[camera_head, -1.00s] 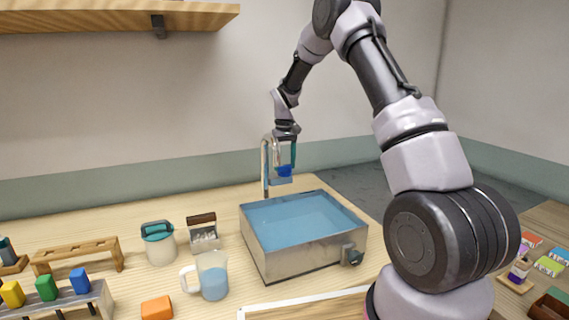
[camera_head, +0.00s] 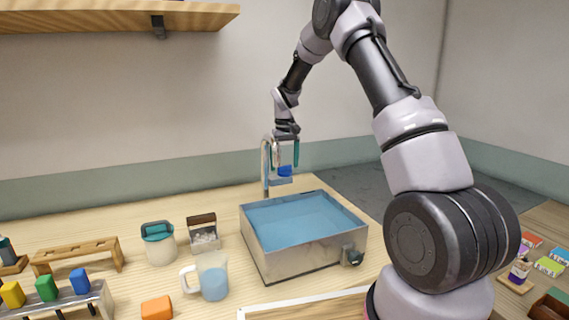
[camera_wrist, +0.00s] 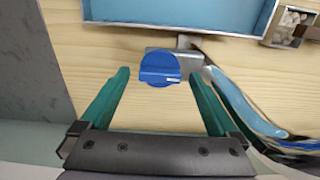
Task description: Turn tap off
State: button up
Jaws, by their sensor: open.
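The tap (camera_head: 266,168) is a grey metal pipe standing behind the basin, with a round blue knob (camera_head: 285,171) at its side. My gripper (camera_head: 284,158) is at the tap, above the knob. In the wrist view my gripper (camera_wrist: 163,80) is open, its two green fingers wide apart on either side of the knob, with gaps between. Whether water runs from the spout I cannot tell.
The metal basin (camera_head: 262,262) holds blue water and has a small fitting (camera_head: 351,256) at its front right. A jug (camera_head: 212,275), a lidded jar (camera_head: 160,246), a small box (camera_head: 203,233) and a wooden rack (camera_head: 78,252) stand to the left.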

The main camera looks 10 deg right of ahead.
notch_tip(320, 180, up, 11)
jog(key=shift+f, duration=0.15)
dwell(0.4)
